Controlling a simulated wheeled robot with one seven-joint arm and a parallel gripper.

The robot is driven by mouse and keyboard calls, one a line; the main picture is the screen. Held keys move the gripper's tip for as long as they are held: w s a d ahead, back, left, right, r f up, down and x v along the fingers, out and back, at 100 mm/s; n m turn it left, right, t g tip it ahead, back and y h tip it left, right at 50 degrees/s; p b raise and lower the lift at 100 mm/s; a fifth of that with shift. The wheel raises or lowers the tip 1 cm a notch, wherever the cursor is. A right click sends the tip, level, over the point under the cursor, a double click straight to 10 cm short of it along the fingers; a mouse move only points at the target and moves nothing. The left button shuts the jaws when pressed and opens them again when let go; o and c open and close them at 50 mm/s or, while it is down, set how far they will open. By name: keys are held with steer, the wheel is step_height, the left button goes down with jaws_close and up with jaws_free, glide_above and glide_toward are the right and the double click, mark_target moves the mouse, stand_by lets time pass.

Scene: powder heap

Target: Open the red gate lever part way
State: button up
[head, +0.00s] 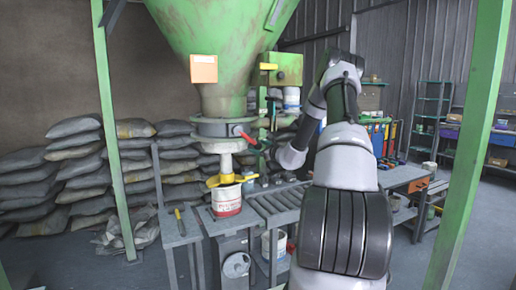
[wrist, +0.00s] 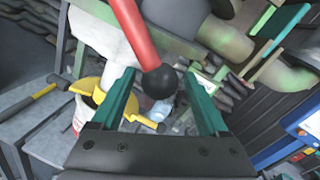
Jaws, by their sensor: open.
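The red gate lever (head: 245,137) sticks out to the right from the grey collar (head: 210,128) under the green hopper (head: 218,50). In the wrist view the red lever (wrist: 133,32) comes down from the top and ends in a black ball knob (wrist: 159,81). My gripper (wrist: 163,85) is open, with one green finger on each side of the knob. I cannot tell whether either finger touches it. In the head view my gripper (head: 270,137) is small and partly hidden by my own arm. The lever's far end is unclear there.
Below the spout, a yellow-handled piece (head: 228,179) sits above a white and red bucket (head: 226,200) on a stand. A roller conveyor (head: 280,203) runs to its right. Stacked sacks (head: 60,165) fill the back left. Green posts (head: 115,130) stand on both sides.

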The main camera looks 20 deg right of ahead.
steer(key=shift+w, duration=0.15)
jaws_close()
stand_by(1.4)
